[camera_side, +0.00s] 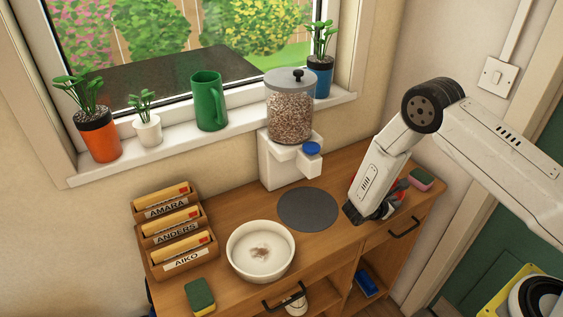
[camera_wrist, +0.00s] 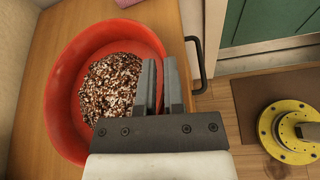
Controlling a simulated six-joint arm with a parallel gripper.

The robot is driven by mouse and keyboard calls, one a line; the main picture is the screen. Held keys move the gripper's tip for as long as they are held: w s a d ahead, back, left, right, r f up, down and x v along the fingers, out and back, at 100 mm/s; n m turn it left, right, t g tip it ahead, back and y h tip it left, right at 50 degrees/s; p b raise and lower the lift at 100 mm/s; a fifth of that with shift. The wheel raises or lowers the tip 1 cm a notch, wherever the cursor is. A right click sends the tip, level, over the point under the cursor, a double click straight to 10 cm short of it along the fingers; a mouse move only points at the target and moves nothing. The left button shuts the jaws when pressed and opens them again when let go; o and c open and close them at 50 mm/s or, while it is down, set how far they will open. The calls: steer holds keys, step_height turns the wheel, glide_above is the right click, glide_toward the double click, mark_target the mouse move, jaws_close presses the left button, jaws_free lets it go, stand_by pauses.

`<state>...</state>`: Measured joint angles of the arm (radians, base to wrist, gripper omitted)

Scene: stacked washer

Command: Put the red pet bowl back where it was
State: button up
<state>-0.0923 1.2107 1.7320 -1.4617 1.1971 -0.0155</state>
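The red pet bowl (camera_wrist: 62,105) fills the left of the wrist view, with a heap of brown kibble (camera_wrist: 110,85) in it. In the side view it is mostly hidden behind my gripper (camera_side: 364,213), at the right part of the wooden counter. In the wrist view my gripper (camera_wrist: 160,85) has its two fingers close together at the bowl's right rim. It looks shut on that rim, though the fingers hide the contact. A round grey mat (camera_side: 307,209) lies bare in front of the food dispenser (camera_side: 290,120).
A white bowl (camera_side: 260,251) stands left of the mat, with a green-yellow sponge (camera_side: 200,296) near it. A labelled letter rack (camera_side: 178,229) is at the left. A pink sponge (camera_side: 420,179) lies at the right end. A drawer handle (camera_side: 404,228) juts from the front.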

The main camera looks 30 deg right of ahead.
steer(key=o, duration=0.4)
steer(key=shift+c, duration=0.2)
steer(key=shift+r, duration=0.2)
steer(key=v, duration=1.2)
steer(key=s+a+r+m+t+y, duration=0.1)
steer(key=s+r+m+y, duration=1.1)
steer(key=m, duration=0.4)
steer(key=shift+a+r+t+y, duration=0.25)
steer(key=shift+r+t+y, duration=0.05)
steer(key=shift+r+y, duration=0.55)
